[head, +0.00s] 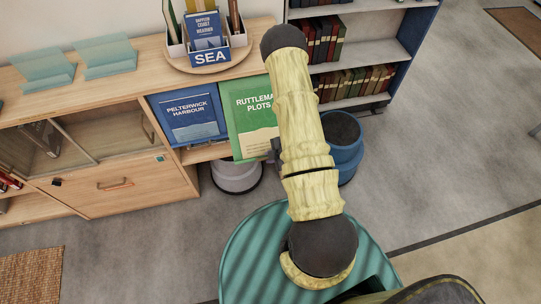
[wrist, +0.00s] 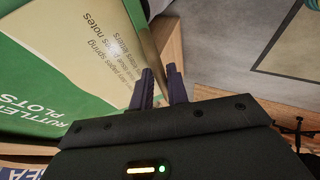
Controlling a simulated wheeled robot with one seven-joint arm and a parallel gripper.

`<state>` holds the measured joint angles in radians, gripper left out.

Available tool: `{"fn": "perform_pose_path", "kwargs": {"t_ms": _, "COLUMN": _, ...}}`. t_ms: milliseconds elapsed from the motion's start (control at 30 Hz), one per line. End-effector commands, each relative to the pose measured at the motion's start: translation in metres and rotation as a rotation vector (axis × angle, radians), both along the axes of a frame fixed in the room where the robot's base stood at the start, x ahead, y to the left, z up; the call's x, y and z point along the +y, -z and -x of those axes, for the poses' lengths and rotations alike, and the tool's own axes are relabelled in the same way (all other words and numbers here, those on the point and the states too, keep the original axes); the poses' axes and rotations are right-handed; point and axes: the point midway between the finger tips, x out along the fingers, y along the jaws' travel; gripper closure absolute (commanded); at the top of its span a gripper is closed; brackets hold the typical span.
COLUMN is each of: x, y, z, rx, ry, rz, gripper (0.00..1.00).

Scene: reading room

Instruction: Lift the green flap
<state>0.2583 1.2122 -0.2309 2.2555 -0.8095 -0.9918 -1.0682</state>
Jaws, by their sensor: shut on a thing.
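The green flap (head: 243,100), lettered "RUTTLEMA… PLOTS", is on the front of the wooden cabinet, right of a blue flap. It stands out from the cabinet front, its lower edge tilted toward me. In the wrist view the green flap (wrist: 45,75), with its cream printed panel, fills the left side. My gripper (wrist: 162,78) is at the flap's edge, its two dark fingers shut on it. In the head view my gripper (head: 276,147) shows only as a small dark part at the flap's lower right, mostly hidden behind my arm.
The blue flap (head: 188,113) reads "PELTERWICK HARBOUR". A round tray (head: 240,67) with a "SEA" holder stands on the cabinet top. A bookcase (head: 372,50) is at back right. Floor at right is clear.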

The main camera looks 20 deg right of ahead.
Motion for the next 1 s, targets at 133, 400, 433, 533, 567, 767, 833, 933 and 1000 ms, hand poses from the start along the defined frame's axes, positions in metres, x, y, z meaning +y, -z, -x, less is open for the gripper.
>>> {"fn": "perform_pose_path", "kwargs": {"t_ms": 133, "x": 0.002, "y": 0.005, "z": 0.008, "rx": 0.025, "ry": -0.002, "rz": -0.003, "gripper": 0.69}}
{"fn": "perform_pose_path", "kwargs": {"t_ms": 400, "x": 0.002, "y": 0.003, "z": 0.005, "rx": 0.015, "ry": -0.002, "rz": -0.001, "gripper": 0.69}}
{"fn": "perform_pose_path", "kwargs": {"t_ms": 433, "x": 0.001, "y": 0.003, "z": 0.004, "rx": 0.014, "ry": -0.002, "rz": -0.001, "gripper": 0.69}}
{"fn": "perform_pose_path", "kwargs": {"t_ms": 533, "x": 0.001, "y": 0.002, "z": 0.004, "rx": 0.012, "ry": -0.002, "rz": 0.001, "gripper": 0.69}}
{"fn": "perform_pose_path", "kwargs": {"t_ms": 567, "x": 0.001, "y": 0.002, "z": 0.004, "rx": 0.012, "ry": -0.002, "rz": 0.001, "gripper": 0.69}}
{"fn": "perform_pose_path", "kwargs": {"t_ms": 767, "x": -0.002, "y": -0.005, "z": 0.007, "rx": 0.010, "ry": -0.001, "rz": 0.002, "gripper": 0.69}}
{"fn": "perform_pose_path", "kwargs": {"t_ms": 833, "x": -0.005, "y": -0.011, "z": 0.011, "rx": 0.010, "ry": 0.000, "rz": 0.002, "gripper": 0.69}}
{"fn": "perform_pose_path", "kwargs": {"t_ms": 933, "x": -0.009, "y": -0.024, "z": 0.018, "rx": 0.009, "ry": 0.002, "rz": 0.002, "gripper": 0.69}}
{"fn": "perform_pose_path", "kwargs": {"t_ms": 1000, "x": -0.013, "y": -0.035, "z": 0.024, "rx": 0.009, "ry": 0.001, "rz": 0.002, "gripper": 0.69}}
